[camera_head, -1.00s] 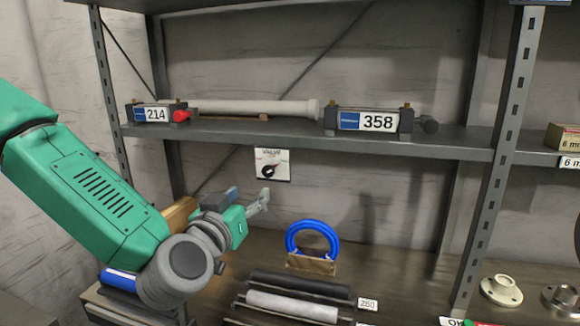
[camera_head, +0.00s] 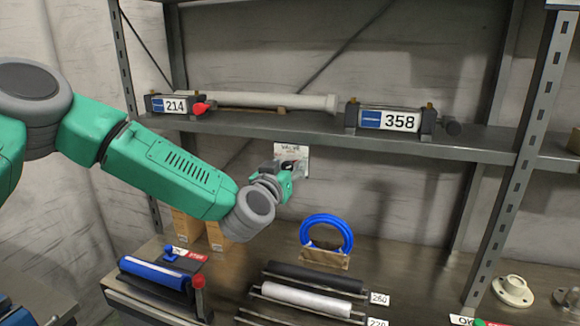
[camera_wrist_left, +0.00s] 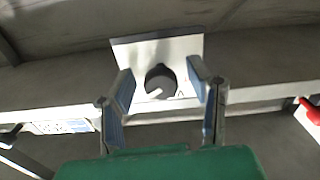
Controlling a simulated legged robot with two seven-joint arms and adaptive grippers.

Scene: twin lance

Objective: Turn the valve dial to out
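The valve dial is a dark round knob with a pale pointer mark (camera_wrist_left: 160,82), on a white plate (camera_wrist_left: 182,48). The plate (camera_head: 293,149), labelled VALVE, hangs under the shelf edge in the head view, where my left gripper covers most of the dial. My left gripper (camera_head: 292,170) is at the plate. In the left wrist view, its two fingers (camera_wrist_left: 162,92) are spread, one on each side of the dial, with visible gaps. I cannot tell how deep the fingertips reach. The plate's printed markings are not readable. My right gripper is not in view.
The shelf (camera_head: 420,144) above carries cylinders labelled 214 (camera_head: 176,105) and 358 (camera_head: 391,120). Below are a blue ring (camera_head: 327,219) on a stand, dark and white rollers (camera_head: 306,299), and a blue roller (camera_head: 153,270). A metal upright (camera_head: 530,150) stands at the right.

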